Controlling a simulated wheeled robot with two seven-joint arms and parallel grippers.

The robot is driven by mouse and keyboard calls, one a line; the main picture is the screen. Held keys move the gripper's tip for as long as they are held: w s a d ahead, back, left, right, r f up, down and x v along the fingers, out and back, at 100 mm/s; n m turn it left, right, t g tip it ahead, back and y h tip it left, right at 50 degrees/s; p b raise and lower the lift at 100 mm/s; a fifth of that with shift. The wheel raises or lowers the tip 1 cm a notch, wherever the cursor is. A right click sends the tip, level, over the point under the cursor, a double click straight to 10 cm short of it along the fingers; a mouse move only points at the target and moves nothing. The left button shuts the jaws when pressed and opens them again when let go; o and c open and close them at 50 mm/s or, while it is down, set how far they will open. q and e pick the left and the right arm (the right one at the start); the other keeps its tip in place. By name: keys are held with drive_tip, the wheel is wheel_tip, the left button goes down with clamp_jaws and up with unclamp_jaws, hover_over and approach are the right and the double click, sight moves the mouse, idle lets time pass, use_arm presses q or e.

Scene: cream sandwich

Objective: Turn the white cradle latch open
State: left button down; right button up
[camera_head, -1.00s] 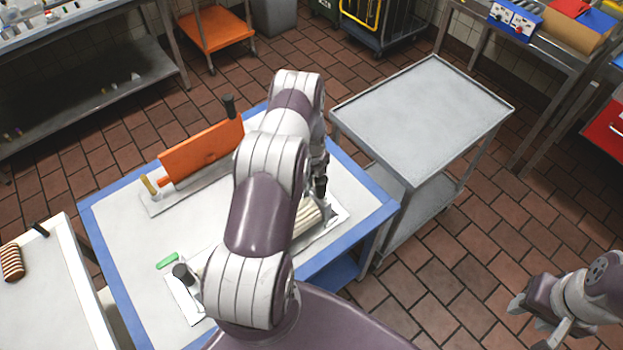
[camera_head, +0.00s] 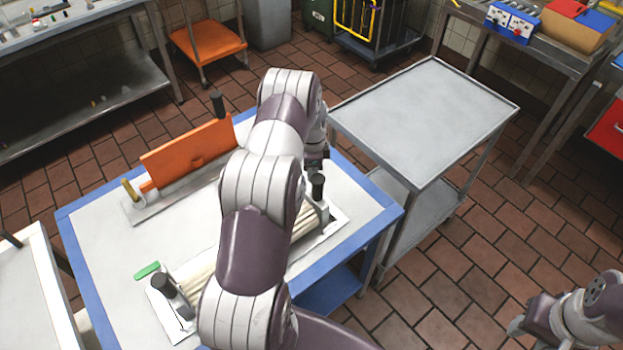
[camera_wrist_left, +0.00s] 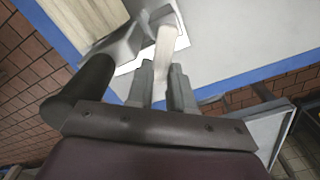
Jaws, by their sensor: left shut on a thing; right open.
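The cradle (camera_head: 330,222) lies on the blue-edged table, with a ribbed cream block and black upright handles (camera_head: 318,185) at its ends. My left arm covers its middle in the head view. In the left wrist view the pale, bar-shaped latch (camera_wrist_left: 164,46) runs down between the fingers of my left gripper (camera_wrist_left: 161,75), which is shut on it. A grey end bracket and a thick black handle (camera_wrist_left: 82,88) are just left of the fingers. The latch is hidden in the head view. My right gripper (camera_head: 518,327) is open and empty at lower right, away from the table.
An orange board (camera_head: 188,152) stands upright on a plate at the table's back left. A small green piece (camera_head: 147,270) lies near the cradle's near end. A bare grey cart (camera_head: 425,105) stands to the right. A white-edged table (camera_head: 45,285) is at left.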

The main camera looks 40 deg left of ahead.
use_arm(q)
drive_tip(key=shift+w+a+r+n+b, duration=0.1)
drive_tip(key=shift+w+a+n+b, duration=0.2)
drive_tip(key=shift+n+b, duration=0.6)
drive_tip(key=shift+w+a+f+n+b, duration=0.15)
drive_tip(key=shift+a+n+b, duration=0.2)
drive_tip(key=shift+n, duration=1)
drive_tip(key=shift+w+a+r+n+b, duration=0.15)
drive_tip(key=shift+w+a+n+b, duration=0.15)
drive_tip(key=shift+n+b, duration=0.6)
drive_tip(key=shift+a+n, duration=0.1)
drive_tip(key=shift+n, duration=0.35)
drive_tip(key=c, duration=1)
unclamp_jaws()
drive_tip(key=shift+s, duration=0.1)
wheel_tip(320, 180, up, 13)
drive_tip(key=p, duration=0.3)
drive_tip(key=shift+f, duration=0.2)
